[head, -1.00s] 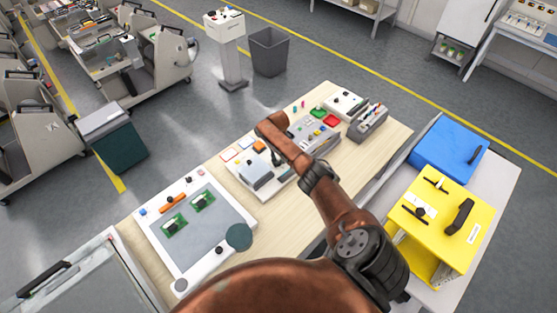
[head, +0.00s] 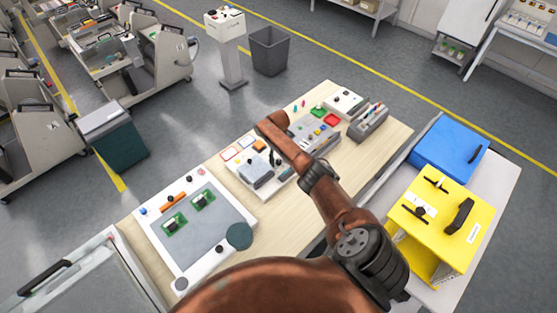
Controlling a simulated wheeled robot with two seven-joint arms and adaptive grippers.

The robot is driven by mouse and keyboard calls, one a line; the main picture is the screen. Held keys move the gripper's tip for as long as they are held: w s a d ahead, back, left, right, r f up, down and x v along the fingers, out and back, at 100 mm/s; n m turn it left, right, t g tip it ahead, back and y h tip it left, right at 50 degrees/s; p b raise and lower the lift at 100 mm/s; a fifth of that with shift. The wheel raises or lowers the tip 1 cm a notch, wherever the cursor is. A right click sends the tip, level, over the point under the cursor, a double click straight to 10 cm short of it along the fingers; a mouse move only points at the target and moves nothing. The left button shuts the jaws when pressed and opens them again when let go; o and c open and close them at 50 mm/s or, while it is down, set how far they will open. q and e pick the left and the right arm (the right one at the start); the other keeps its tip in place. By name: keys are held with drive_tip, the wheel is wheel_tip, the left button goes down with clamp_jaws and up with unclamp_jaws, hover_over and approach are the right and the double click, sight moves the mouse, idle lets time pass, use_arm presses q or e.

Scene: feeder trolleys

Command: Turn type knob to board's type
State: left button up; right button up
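Two green boards, one (head: 174,222) and another (head: 203,198), lie on the grey-and-white tray (head: 205,233) at the left of the wooden table. My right arm reaches over the table from below. My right gripper (head: 274,160) points down at the white device with a grey block (head: 256,174); its dark fingers are small and partly hidden by the arm, so I cannot tell if they are open or touching anything. The type knob cannot be made out. A control panel (head: 318,146) with coloured buttons stands just right of the wrist. My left gripper is not in view.
Red and green small trays (head: 331,119), a white box (head: 345,102) and a grey holder (head: 369,122) stand at the table's far right. Blue (head: 449,148) and yellow (head: 436,222) boxes stand on a side surface. The table's right front (head: 375,150) is bare.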

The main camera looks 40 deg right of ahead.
sight(279, 161)
wheel_tip(279, 161, up, 12)
idle(0.6)
idle(0.4)
